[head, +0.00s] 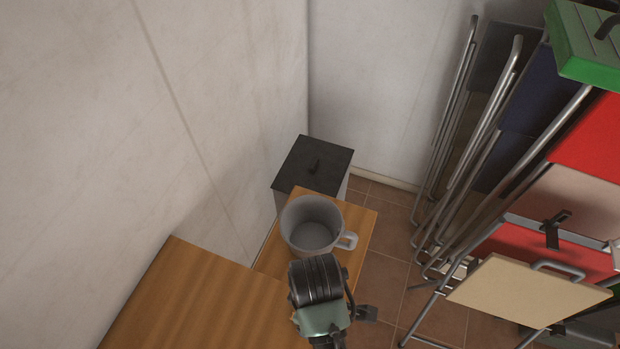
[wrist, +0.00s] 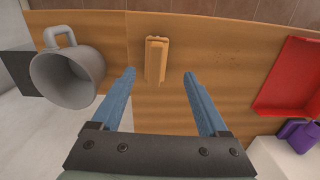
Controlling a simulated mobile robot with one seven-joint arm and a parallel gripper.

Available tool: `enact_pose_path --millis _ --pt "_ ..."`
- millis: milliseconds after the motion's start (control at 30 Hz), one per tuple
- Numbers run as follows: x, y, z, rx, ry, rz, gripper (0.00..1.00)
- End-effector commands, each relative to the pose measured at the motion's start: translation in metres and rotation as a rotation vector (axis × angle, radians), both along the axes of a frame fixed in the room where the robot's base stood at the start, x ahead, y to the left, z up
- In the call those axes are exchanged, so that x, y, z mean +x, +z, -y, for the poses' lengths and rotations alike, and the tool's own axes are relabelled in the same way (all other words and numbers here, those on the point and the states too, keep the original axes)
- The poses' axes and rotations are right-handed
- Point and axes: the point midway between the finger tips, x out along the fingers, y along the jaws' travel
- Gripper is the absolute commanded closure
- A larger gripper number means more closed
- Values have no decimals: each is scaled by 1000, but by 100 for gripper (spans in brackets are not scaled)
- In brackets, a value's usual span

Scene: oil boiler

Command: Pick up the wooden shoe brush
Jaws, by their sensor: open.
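The wooden shoe brush (wrist: 156,60) lies on the wooden surface (wrist: 215,65) in the wrist view, a small light-brown block close in colour to the wood under it. My gripper (wrist: 159,78) is open, with its two blue fingers apart. In the wrist picture the brush shows between and just beyond the fingertips, and nothing is held. I cannot tell how high the fingers are above it. In the head view my arm covers part of the wooden surface, and the brush is not visible there.
A grey mug (head: 311,226) stands on the wood left of the brush in the wrist view. A red tray (wrist: 290,78) and a purple object (wrist: 299,134) are at the right. A dark-lidded bin (head: 314,163) stands behind. Folding chairs (head: 530,290) lean at the right.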

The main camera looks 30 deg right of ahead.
Motion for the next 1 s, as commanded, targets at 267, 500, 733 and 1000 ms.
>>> enact_pose_path --millis 267,500,733,1000 --pt "1 -39 0 0 -1 1 22" --pt "5 -53 -1 0 -1 1 22" --pt "11 -81 -2 0 -1 1 22" --pt "11 -94 -2 -1 -1 5 22"
